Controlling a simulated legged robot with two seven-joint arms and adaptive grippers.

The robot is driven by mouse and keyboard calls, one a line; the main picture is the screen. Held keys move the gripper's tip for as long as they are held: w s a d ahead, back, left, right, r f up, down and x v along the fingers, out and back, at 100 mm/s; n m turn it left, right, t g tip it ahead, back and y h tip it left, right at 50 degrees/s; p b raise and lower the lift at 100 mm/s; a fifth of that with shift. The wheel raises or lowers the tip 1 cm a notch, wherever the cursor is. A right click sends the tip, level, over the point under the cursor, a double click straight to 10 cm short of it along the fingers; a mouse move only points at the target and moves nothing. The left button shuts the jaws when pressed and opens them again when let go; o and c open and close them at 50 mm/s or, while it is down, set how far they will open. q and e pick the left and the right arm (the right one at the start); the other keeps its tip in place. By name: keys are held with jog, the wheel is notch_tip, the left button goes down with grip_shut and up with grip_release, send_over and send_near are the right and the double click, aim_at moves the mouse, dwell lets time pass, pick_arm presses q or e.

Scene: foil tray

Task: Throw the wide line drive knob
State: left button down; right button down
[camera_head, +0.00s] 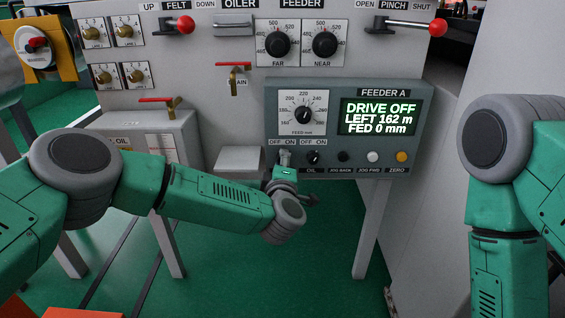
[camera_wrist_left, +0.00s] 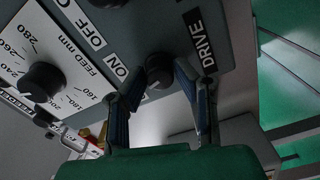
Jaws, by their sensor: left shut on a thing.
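The dark round drive knob (camera_wrist_left: 160,70) is on the grey Feeder A panel (camera_head: 345,90), beside the DRIVE label in the left wrist view. My left gripper (camera_wrist_left: 165,78) is shut on it, one finger on each side. In the head view, my left gripper (camera_head: 285,161) reaches the lower left of the panel and mostly hides the knob there. The panel's display (camera_head: 378,117) reads DRIVE OFF, LEFT 162 m, FED 0 mm. The knob's exact setting is hard to tell. My right arm is at the right, its gripper out of view.
The oil knob (camera_head: 313,158) sits just right of the drive knob. Several jog and zero buttons follow, including a yellow one (camera_head: 402,156). The feed dial (camera_head: 303,114) is above. Red-handled levers (camera_head: 186,24) are higher up. Green floor lies below.

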pick_arm(q)
jog(key=shift+a+f+n, duration=0.1)
jog(key=shift+f+n, duration=0.1)
jog(key=shift+n, duration=1.4)
jog(key=shift+f, duration=0.1)
jog(key=c, duration=1.3)
grip_release()
jog(key=shift+a, duration=0.1)
jog(key=s, duration=1.2)
